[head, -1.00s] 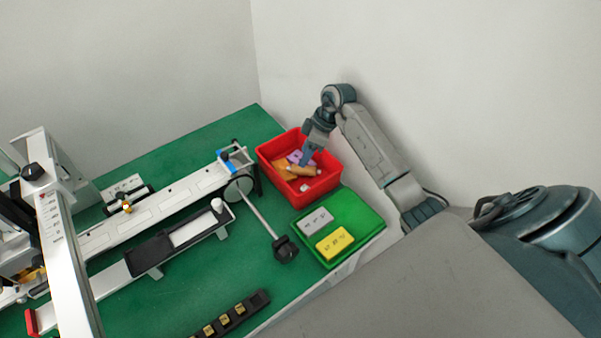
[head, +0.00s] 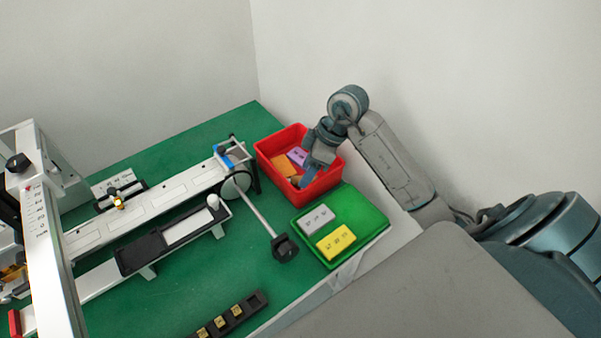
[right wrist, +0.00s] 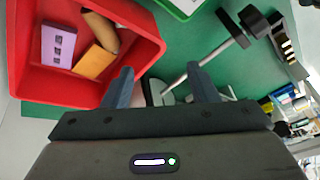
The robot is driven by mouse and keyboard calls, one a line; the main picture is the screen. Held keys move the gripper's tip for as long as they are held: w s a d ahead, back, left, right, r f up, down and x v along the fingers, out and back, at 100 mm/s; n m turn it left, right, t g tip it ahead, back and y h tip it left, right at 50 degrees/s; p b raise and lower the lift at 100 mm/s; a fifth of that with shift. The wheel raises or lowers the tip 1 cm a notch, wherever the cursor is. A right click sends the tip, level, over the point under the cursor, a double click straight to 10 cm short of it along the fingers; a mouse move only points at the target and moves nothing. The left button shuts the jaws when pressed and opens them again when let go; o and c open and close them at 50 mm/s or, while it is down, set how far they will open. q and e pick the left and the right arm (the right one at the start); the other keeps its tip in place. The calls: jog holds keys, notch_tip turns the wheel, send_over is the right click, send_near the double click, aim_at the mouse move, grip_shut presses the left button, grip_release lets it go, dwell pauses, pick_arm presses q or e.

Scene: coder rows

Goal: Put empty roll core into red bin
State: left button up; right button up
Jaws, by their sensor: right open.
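The brown roll core (right wrist: 101,31) lies inside the red bin (right wrist: 20,45), partly leaning over an orange block, in the right wrist view. In the head view the red bin (head: 270,172) stands at the table's far right corner, and my right gripper hides the core there. My right gripper (head: 307,178) is over the near right part of the bin in the head view. In the right wrist view its fingers (right wrist: 163,86) are apart with nothing between them, and the core is clear of both. My left gripper is out of view.
The bin also holds an orange block (head: 284,165) and a purple block (head: 298,156). A green tray (head: 368,208) with grey and yellow blocks stands in front of it. A long white rail device (head: 150,206) and a rod with a black knob (head: 285,248) lie left.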

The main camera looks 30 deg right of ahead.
jog(key=s+a, duration=0.1)
jog(key=s, duration=0.1)
jog(key=s+a, duration=0.1)
jog(key=shift+s+a+r+b, duration=0.15)
jog(key=shift+s+r+b, duration=0.05)
jog(key=shift+s+b, duration=0.15)
